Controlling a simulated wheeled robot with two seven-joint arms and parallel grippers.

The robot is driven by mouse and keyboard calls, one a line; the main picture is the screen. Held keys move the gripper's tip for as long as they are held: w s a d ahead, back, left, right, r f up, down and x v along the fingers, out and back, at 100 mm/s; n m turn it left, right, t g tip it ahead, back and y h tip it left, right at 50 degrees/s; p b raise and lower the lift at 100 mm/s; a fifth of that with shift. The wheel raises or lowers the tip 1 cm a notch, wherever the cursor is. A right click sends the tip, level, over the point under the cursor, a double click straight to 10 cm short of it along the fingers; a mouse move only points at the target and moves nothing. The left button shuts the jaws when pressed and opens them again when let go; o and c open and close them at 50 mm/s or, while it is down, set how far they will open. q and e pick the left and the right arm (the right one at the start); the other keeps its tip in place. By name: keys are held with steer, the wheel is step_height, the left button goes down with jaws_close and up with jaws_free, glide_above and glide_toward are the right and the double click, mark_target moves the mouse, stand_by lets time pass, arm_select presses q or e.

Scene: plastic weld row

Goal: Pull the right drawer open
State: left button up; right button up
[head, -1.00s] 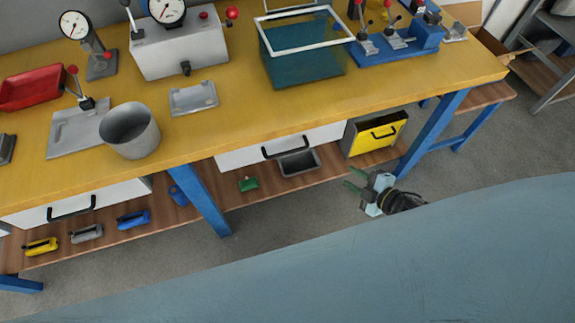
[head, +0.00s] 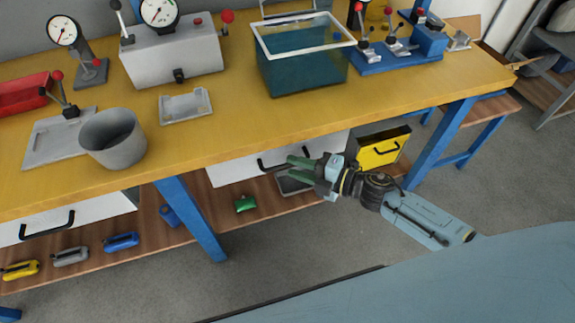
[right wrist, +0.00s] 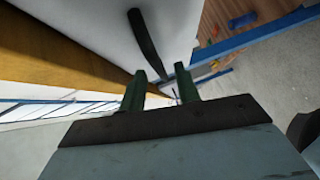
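The right drawer (head: 232,172) is a white front under the yellow tabletop, and it looks shut. Its black bar handle (head: 267,166) is partly covered by my right gripper (head: 292,168) in the head view. That gripper has green fingers, apart and empty, pointing left towards the handle. In the right wrist view the handle (right wrist: 147,45) stands out from the white front (right wrist: 95,20), ahead of the open fingers (right wrist: 158,82). The fingers do not visibly close on it. The left drawer (head: 95,212) also looks shut. My left gripper is not in view.
A blue table leg (head: 190,215) stands left of the right drawer. A yellow-fronted box (head: 381,150) is to its right. A grey bin (head: 293,184) and a green clamp (head: 245,203) lie on the wooden lower shelf (head: 150,232). Open floor lies in front.

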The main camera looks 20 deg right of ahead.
mark_target(287, 165)
steer(key=shift+x, duration=1.55)
jaws_close()
steer(key=shift+s, duration=0.1)
